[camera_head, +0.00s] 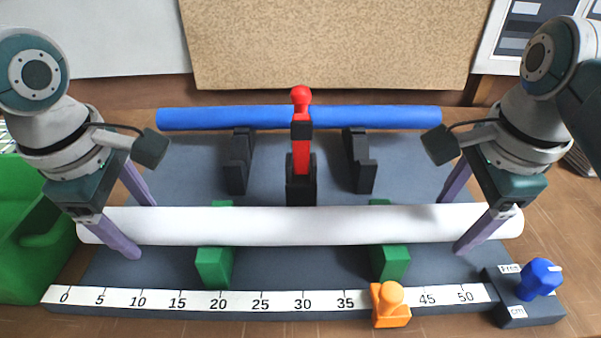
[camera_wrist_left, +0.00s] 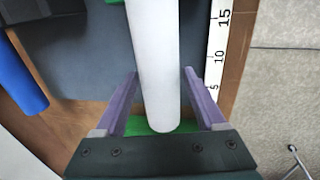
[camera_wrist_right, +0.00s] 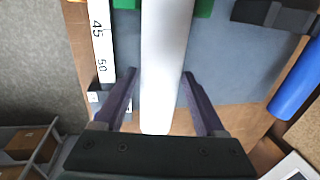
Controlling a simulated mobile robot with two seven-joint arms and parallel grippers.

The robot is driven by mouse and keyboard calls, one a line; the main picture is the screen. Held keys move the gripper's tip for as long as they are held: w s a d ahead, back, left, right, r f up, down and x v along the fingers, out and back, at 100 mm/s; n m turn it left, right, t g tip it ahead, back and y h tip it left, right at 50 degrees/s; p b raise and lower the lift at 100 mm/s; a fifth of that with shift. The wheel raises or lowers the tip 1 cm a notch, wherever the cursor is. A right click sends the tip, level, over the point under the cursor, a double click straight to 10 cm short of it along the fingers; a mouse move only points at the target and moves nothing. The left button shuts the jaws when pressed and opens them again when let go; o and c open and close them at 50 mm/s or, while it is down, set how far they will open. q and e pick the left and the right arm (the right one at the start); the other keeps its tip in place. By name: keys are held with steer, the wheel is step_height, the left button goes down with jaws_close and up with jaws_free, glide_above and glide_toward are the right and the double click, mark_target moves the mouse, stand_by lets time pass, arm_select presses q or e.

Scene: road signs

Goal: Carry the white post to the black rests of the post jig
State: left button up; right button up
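The white post (camera_head: 300,226) lies level across two green rests (camera_head: 213,267) (camera_head: 390,263), behind the ruler. My left gripper (camera_head: 142,230) is open, with its purple fingers on either side of the post near its left end. My right gripper (camera_head: 453,229) is open in the same way near the right end. The wrist views also show the post (camera_wrist_left: 155,60) (camera_wrist_right: 165,60) between spread fingers. Two black rests (camera_head: 238,160) (camera_head: 360,160) of the jig stand farther back, both empty.
A red clamp (camera_head: 302,155) stands upright on a black block between the black rests. A blue bar (camera_head: 220,118) lies behind them. An orange knob piece (camera_head: 390,303) sits on the ruler (camera_head: 180,301). A blue knob (camera_head: 539,278) is front right; a green bin (camera_head: 35,240) is left.

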arm_select(q)
jaws_close()
arm_select(e)
jaws_close()
stand_by(0.4)
